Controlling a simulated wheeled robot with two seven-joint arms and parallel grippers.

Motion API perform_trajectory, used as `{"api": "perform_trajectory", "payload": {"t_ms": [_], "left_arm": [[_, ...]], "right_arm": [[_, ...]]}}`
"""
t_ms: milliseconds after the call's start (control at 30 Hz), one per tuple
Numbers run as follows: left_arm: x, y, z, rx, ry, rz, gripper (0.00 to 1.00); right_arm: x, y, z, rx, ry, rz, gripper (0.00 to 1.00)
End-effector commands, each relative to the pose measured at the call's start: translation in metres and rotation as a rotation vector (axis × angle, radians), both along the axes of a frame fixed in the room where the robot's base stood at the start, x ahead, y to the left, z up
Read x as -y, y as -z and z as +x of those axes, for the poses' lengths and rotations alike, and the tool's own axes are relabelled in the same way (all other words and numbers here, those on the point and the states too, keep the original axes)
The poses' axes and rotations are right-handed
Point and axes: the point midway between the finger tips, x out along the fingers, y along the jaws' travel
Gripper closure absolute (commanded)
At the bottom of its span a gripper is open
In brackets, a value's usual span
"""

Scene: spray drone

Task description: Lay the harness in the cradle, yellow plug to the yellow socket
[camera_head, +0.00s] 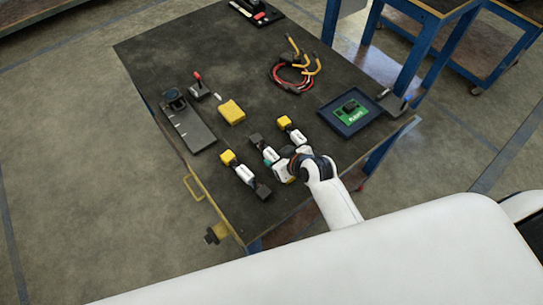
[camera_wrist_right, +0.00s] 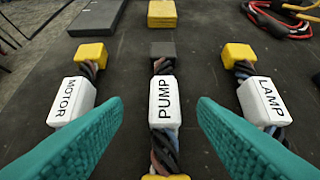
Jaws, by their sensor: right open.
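Three harnesses lie side by side on the table. The MOTOR harness (camera_wrist_right: 72,102) is at left, its yellow plug (camera_wrist_right: 92,53) at the far end. The PUMP harness (camera_wrist_right: 164,102) is in the middle, dark plug (camera_wrist_right: 163,49) far and a yellow end (camera_wrist_right: 165,177) near. The LAMP harness (camera_wrist_right: 264,100) is at right, yellow plug far. My right gripper (camera_head: 272,162) is open and empty above the PUMP harness, one teal finger on each side of it in the wrist view. A long grey fixture (camera_head: 190,126) may be the cradle; I cannot make out its sockets. My left gripper is out of view.
A yellow block (camera_head: 231,112) and a red-topped lever (camera_head: 198,85) stand near the grey fixture. Red and yellow cables (camera_head: 293,75) lie farther back. A blue tray (camera_head: 346,121) with a green board is at right.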

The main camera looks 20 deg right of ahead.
Motion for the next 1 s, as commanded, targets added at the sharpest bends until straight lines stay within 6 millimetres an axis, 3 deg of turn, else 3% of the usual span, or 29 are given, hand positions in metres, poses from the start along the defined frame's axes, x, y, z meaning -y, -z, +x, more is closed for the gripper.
{"api": "perform_trajectory", "payload": {"t_ms": [400,700,1000], "left_arm": [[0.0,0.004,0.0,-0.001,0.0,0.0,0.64],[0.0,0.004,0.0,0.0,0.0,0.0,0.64],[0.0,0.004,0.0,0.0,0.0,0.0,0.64]], "right_arm": [[-0.008,0.033,0.036,-0.001,0.0,0.0,0.47],[-0.009,0.036,0.039,0.0,0.0,-0.001,0.47],[-0.009,0.036,0.039,0.0,-0.001,-0.002,0.95]]}}
